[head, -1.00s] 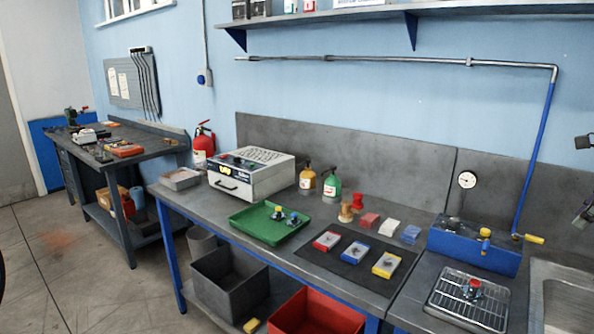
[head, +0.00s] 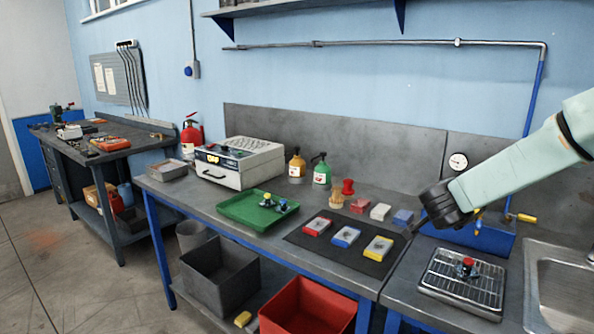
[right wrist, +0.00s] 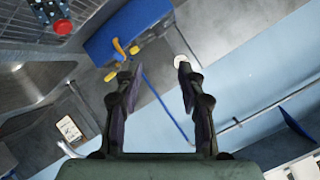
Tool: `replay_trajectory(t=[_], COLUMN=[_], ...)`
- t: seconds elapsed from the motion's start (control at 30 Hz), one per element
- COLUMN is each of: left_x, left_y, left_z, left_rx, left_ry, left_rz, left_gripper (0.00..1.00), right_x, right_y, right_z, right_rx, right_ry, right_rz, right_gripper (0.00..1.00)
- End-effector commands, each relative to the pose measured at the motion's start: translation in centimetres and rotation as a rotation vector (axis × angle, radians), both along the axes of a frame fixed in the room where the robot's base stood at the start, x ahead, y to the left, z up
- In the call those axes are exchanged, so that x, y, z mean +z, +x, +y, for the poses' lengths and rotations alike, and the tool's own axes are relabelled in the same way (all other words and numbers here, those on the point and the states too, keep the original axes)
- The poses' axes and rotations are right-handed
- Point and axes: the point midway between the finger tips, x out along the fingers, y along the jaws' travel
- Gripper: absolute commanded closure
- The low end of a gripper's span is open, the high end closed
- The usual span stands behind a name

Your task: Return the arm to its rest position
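My right arm (head: 520,175) reaches in from the right edge of the head view, over the bench by the blue box. Its dark gripper (head: 418,224) points left and down, near the right side of the black mat, and its fingers are small and partly hidden there. In the right wrist view the two fingers of the gripper (right wrist: 157,66) stand apart with nothing between them. The blue box (right wrist: 120,30) with yellow handles shows beyond the fingers. My left gripper is not in view.
The black mat (head: 312,240) holds red, blue and yellow boxes. A wire rack (head: 440,279) with a red-knobbed piece and a sink (head: 565,250) lie under my right arm's side. A green tray (head: 235,207) and white machine (head: 240,162) stand left. A pipe (head: 390,43) runs along the wall.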

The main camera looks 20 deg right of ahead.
Motion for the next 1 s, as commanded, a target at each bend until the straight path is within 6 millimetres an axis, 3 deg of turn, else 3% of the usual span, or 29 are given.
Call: replay_trajectory(t=[0.03, 0.23, 0.47, 0.67, 0.8, 1.0], left_x=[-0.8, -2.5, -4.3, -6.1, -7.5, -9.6], left_y=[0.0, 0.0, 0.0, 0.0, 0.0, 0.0], left_z=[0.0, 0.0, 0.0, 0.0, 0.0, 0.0], left_rx=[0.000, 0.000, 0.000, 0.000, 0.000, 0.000], left_ry=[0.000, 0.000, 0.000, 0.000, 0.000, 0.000], left_rz=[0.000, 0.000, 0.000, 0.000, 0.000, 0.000], left_gripper=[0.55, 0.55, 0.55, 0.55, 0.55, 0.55], right_x=[-2.9, -12.1, -22.4, -30.3, -34.9, -40.1], right_y=[0.1, -1.8, -8.2, -16.8, -24.1, -34.0], right_z=[2.6, 11.7, 20.5, 26.5, 29.5, 31.6], right_rx=[0.086, 0.393, 0.707, 0.959, 1.125, 1.279], right_ry=[-0.020, -0.052, -0.039, -0.004, 0.025, 0.072], right_rz=[0.050, 0.230, 0.465, 0.690, 0.857, 1.082], right_gripper=[0.60, 0.60, 0.60, 0.60, 0.60, 0.60])
